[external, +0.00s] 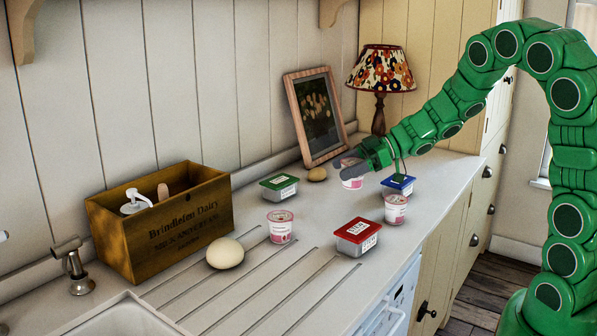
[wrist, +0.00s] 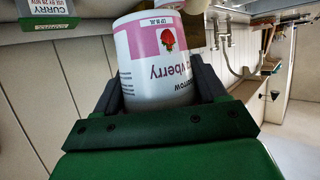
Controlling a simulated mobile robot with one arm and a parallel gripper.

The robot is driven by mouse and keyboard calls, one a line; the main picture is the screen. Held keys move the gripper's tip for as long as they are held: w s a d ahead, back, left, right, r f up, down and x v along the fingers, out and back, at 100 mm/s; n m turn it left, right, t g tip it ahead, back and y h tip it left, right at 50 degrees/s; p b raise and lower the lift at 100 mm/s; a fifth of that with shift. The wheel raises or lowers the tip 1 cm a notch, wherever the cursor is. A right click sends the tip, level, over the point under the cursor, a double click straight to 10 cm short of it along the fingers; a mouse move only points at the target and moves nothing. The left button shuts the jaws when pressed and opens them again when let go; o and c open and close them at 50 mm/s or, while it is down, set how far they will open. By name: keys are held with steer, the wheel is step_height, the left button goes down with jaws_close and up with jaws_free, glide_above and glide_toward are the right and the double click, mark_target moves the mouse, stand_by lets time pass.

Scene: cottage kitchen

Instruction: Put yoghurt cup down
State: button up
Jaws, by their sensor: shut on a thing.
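A white and pink strawberry yoghurt cup (wrist: 155,62) is between the dark fingers of my gripper (wrist: 158,92) in the wrist view. In the external view the held cup (external: 352,183) is at the back of the counter, partly hidden by my gripper (external: 350,166). I cannot tell whether its base touches the counter. Two more yoghurt cups stand upright on the counter, one in the middle (external: 280,227) and one at the right (external: 396,209).
A green-lidded tub (external: 279,187), a blue-lidded tub (external: 398,185) and a red-lidded tub (external: 358,237) stand around. Drain grooves and a sink lie at front left.

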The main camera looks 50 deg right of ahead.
steer(key=shift+w+d+f, duration=0.1)
steer(key=shift+w+f, duration=1.4)
steer(key=shift+w, duration=0.45)
steer(key=shift+w+d+f, duration=0.1)
steer(key=shift+w+f, duration=1.35)
steer(key=shift+w, duration=0.45)
steer(key=shift+w+f, duration=1.5)
steer(key=shift+w, duration=0.45)
steer(key=shift+f, duration=1.6)
steer(key=shift+f, duration=0.15)
steer(key=o, duration=1.1)
steer(key=shift+o, duration=0.2)
steer(key=shift+d+r, duration=0.1)
steer(key=shift+r, duration=0.15)
steer(key=v, duration=1.1)
steer(key=shift+s+d+r, duration=0.2)
steer(key=shift+s+d, duration=0.05)
steer(key=shift+s, duration=0.05)
